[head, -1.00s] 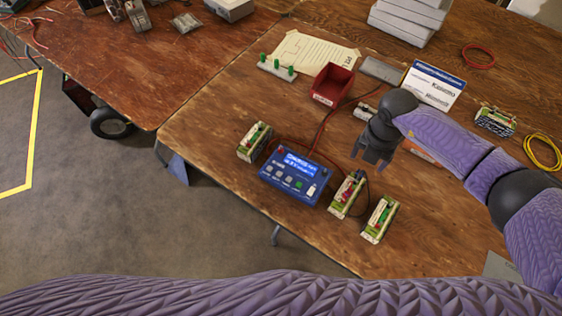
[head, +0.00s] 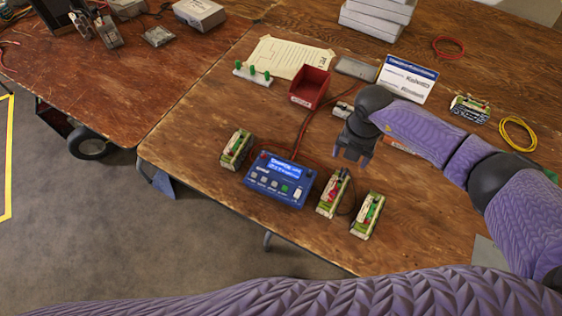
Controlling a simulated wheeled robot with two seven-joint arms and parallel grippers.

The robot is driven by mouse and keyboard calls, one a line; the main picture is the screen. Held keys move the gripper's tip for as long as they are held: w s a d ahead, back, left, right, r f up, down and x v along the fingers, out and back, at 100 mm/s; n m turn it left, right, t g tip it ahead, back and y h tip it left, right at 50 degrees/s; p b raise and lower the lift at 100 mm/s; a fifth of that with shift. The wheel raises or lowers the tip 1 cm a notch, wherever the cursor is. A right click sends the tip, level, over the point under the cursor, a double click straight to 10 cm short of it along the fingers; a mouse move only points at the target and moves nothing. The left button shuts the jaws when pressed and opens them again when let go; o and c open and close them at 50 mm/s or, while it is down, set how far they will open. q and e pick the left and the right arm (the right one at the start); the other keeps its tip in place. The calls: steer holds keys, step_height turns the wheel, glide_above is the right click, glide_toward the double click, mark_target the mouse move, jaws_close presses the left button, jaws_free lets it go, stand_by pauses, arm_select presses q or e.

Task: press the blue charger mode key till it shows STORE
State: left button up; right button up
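The blue charger (head: 279,180) lies on the wooden table near its front left edge. Its lit blue display (head: 287,168) shows two lines; the top one seems to begin with CHARGE, the rest is too small to read. Below it runs a row of small grey keys (head: 263,180), a green key (head: 285,188) and a white part (head: 297,194). I cannot tell which key is the mode key. My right gripper (head: 352,158) hangs above the table, right of and behind the charger, apart from it, empty with its fingers spread. My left gripper is out of view.
Battery packs stand left (head: 236,150) and right (head: 333,194) of the charger, with another pack (head: 368,216) farther right. A red bin (head: 309,87) and a white-blue card (head: 407,79) stand behind. Cables run behind the charger and by the right packs.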

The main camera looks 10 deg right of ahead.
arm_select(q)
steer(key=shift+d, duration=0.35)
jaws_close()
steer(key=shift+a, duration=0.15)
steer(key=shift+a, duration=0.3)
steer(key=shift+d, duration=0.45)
